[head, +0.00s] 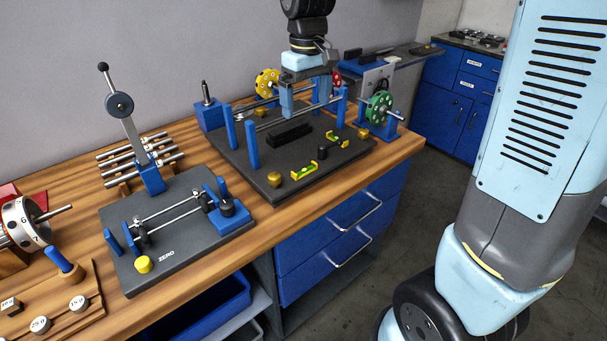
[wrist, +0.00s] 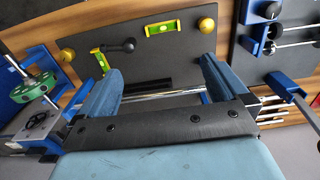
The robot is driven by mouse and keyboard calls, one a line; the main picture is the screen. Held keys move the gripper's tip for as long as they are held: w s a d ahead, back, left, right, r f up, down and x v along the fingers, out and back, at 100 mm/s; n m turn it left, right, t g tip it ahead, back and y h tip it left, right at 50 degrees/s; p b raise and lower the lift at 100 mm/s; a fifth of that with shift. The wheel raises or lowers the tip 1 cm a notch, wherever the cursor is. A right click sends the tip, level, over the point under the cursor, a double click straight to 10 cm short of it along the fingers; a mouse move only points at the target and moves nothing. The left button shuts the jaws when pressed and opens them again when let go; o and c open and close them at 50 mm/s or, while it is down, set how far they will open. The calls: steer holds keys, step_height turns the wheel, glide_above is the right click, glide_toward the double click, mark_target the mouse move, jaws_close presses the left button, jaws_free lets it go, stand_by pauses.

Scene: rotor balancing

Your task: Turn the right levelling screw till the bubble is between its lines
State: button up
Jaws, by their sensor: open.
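The dark levelling base (head: 235,155) stands on the bench with two brass levelling screws on its front side. The right screw (head: 363,133) is near the right front corner; in the wrist view it is the brass knob (wrist: 67,55) at left. The left screw (head: 274,179) is near the front left corner and also shows in the wrist view (wrist: 207,25). Two yellow-green spirit levels lie between them, one along the front (head: 304,171), one crosswise (head: 333,137). Their bubbles are too small to read. My gripper (head: 305,98) is open and empty above the rails, behind both screws; its fingers (wrist: 157,85) show apart.
Blue posts (head: 252,145) carry steel rails across the base. A black dumbbell-shaped piece (head: 322,153) sits between the levels. A green rotor (head: 379,108) stands at right.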

steer(key=f, duration=1)
steer(key=shift+s+a, duration=0.25)
steer(key=shift+a, duration=0.05)
step_height(320, 180, up, 9)
steer(key=s+d+r+m+t, duration=0.2)
steer(key=s+d+r+m, duration=0.1)
steer(key=s+d, duration=0.5)
steer(key=s+d+r+m+t, duration=0.3)
steer(key=s+d+r, duration=0.1)
steer(key=s+d, duration=0.5)
steer(key=shift+s+m+t, duration=0.3)
steer(key=shift+s+m, duration=0.1)
steer(key=shift+s, duration=0.95)
steer(key=shift+c, duration=0.3)
